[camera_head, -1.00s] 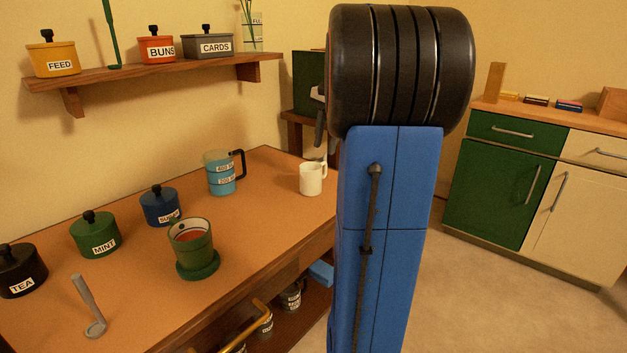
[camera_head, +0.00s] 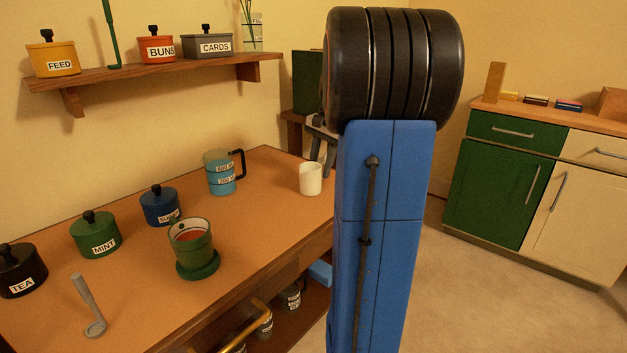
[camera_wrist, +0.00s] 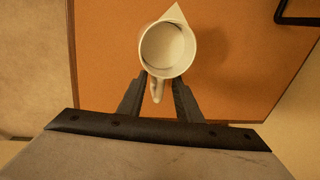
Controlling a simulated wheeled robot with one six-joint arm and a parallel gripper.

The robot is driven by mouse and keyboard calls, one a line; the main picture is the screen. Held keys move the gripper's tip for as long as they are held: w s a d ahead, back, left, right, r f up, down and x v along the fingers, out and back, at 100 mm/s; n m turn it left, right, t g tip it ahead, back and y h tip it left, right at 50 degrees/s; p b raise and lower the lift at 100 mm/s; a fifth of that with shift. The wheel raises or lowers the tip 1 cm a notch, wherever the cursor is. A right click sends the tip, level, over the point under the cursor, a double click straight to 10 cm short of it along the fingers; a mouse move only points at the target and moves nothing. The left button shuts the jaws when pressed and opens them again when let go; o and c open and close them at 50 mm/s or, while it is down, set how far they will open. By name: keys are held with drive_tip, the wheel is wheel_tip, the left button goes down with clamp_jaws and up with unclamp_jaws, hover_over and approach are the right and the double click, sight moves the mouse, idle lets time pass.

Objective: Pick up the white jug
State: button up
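The white jug (camera_head: 310,180) stands upright at the far right corner of the desk (camera_head: 262,240). In the wrist view the jug (camera_wrist: 168,48) is seen from above, empty inside, with its spout pointing up the picture and its handle (camera_wrist: 157,90) towards me. My gripper (camera_wrist: 161,85) is open, with one finger on each side of the handle and gaps showing between. In the head view my gripper (camera_head: 324,138) shows partly, just above and behind the jug. My arm hides the rest of it.
A measuring jug with blue contents (camera_head: 221,173) stands left of the white jug. A green pot on a saucer (camera_head: 192,243), several lidded canisters and a grey ladle (camera_head: 88,305) are further left. A wall shelf (camera_head: 150,70) hangs above. The desk around the white jug is clear.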

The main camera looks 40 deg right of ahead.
drive_tip(key=shift+c, duration=0.6)
clamp_jaws()
drive_tip(key=shift+r, duration=0.15)
wheel_tip(320, 180, up, 10)
drive_tip(key=shift+f, duration=0.1)
